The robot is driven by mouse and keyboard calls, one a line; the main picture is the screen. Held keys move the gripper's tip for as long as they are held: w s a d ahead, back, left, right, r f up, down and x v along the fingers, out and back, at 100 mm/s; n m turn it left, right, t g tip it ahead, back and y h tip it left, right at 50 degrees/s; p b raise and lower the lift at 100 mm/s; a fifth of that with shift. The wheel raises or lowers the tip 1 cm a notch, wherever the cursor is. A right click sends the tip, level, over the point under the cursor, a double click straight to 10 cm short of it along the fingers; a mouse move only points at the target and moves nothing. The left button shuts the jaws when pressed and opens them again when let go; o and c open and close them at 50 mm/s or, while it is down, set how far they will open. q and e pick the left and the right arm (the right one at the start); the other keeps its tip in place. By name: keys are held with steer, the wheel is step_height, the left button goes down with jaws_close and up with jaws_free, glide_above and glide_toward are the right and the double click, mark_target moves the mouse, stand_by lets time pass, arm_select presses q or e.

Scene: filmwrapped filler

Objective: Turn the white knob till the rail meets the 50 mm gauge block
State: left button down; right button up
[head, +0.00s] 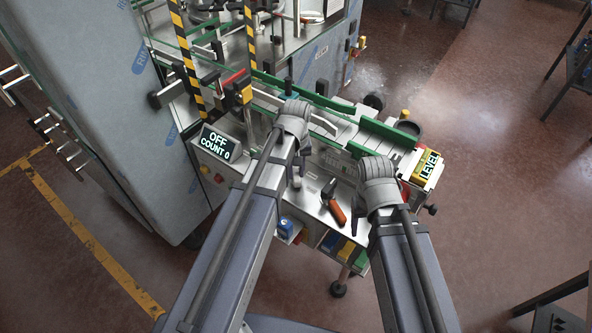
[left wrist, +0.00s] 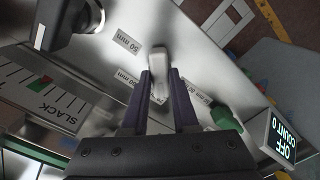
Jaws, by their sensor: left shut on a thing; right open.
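My left gripper (left wrist: 160,78) is shut on a pale block (left wrist: 158,58) with a rounded end, beside the "50 mm" label (left wrist: 124,40) on the metal top. In the head view my left gripper (head: 298,178) is partly hidden by its wrist. I cannot tell whether the block touches the metal top. My right gripper (head: 357,215) is open near the front of the bench, mostly hidden by its wrist. Green-edged guide rails (head: 385,133) run along the conveyor behind the grippers. I cannot make out the white knob with certainty.
An orange-handled tool (head: 334,206) lies between the arms. A display (head: 217,143) reads "OFF COUNT 0". A "SLACK" scale (left wrist: 42,100) and a green part (left wrist: 225,117) flank the left gripper. A yellow "LEVEL" box (head: 428,168) stands at right. Bins sit below the bench front.

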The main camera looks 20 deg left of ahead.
arm_select(q)
steer(key=m, duration=0.6)
steer(key=shift+m, duration=0.3)
steer(key=m, duration=1.2)
steer(key=shift+m, duration=0.4)
steer(key=m, duration=0.6)
steer(key=c, duration=0.7)
jaws_free()
arm_select(e)
steer(key=shift+r, duration=0.1)
